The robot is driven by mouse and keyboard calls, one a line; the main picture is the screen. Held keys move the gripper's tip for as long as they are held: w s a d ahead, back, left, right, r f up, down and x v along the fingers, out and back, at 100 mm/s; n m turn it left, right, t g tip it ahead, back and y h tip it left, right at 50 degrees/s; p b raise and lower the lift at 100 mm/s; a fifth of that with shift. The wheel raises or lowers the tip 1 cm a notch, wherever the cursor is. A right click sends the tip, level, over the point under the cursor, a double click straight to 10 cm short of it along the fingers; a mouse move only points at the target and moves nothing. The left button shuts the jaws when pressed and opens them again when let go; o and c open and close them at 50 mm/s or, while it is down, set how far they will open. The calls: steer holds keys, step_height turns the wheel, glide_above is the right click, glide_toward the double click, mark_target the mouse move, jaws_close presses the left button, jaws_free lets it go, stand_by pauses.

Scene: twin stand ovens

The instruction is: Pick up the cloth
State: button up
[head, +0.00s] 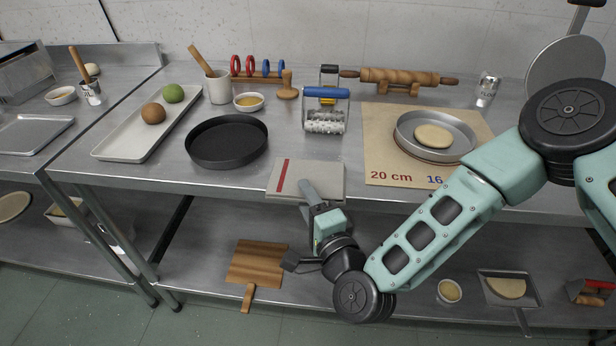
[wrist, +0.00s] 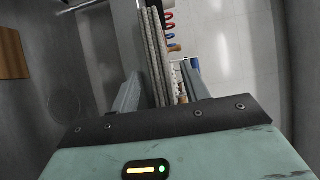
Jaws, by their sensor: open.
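The cloth (head: 325,176) is a folded beige-grey pad with a red stripe near its left end. It lies flat at the front edge of the steel table, its front side at or slightly over the edge. My gripper (head: 309,192) is at this front side, with one finger visible over the cloth and the other hidden. In the wrist view, the layered edge of the cloth (wrist: 154,50) runs between the two spread fingers of my gripper (wrist: 160,88). The jaws are open; contact cannot be told.
A black round pan (head: 228,142) stands behind left of the cloth. A board (head: 376,130) with a cake tin (head: 401,133) lies to the right. A blue-handled roller (head: 325,112) stands behind. The lower shelf (head: 210,230) holds a wooden paddle (head: 257,263).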

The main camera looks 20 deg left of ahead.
jaws_close()
